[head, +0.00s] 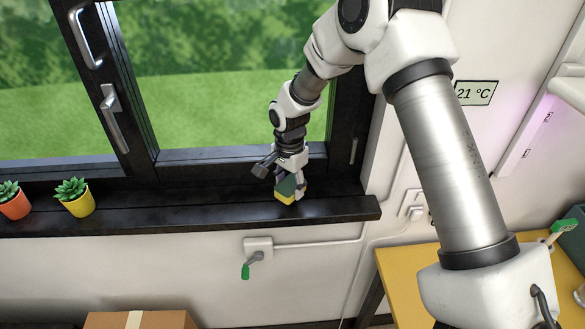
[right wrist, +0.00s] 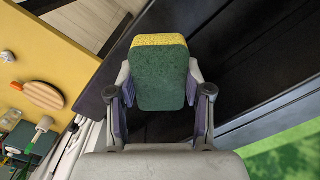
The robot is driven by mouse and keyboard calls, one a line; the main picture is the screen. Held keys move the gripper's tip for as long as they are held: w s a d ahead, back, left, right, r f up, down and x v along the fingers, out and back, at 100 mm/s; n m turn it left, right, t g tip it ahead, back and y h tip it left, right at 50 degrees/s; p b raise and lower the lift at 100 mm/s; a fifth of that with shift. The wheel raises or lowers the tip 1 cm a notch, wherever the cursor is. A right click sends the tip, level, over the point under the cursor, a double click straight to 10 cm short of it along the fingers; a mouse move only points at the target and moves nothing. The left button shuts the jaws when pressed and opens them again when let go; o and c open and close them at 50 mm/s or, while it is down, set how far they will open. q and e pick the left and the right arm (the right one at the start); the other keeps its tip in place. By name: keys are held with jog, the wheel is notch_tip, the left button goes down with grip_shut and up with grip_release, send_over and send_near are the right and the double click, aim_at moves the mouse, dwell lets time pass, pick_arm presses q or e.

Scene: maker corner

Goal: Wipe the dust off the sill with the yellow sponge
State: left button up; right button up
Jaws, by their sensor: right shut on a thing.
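The black window sill (head: 240,212) runs below the window, and it also shows in the right wrist view (right wrist: 235,65). My right gripper (head: 287,182) is over the sill near its right end. It is shut on the sponge (head: 284,198), which has a yellow layer and a dark green layer. In the right wrist view the sponge (right wrist: 160,75) sits between both fingers, green face toward the camera. It is low at the sill; I cannot tell whether it touches. I cannot make out dust on the sill. My left gripper is not in view.
A yellow pot (head: 79,205) and an orange pot (head: 15,207), each with a succulent, stand on the sill at the left. A crank with a green grip (head: 246,270) is on the wall below. A yellow table (head: 400,285) is at the right. A cardboard box (head: 105,320) is at the bottom.

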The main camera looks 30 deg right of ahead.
jog(key=shift+r+p, duration=0.3)
jog(key=shift+r, duration=0.35)
jog(key=shift+s+d+r, duration=0.1)
jog(key=shift+d+r, duration=0.2)
jog(key=shift+r, duration=0.45)
jog(key=shift+a+r, duration=0.2)
jog(key=shift+d, duration=0.15)
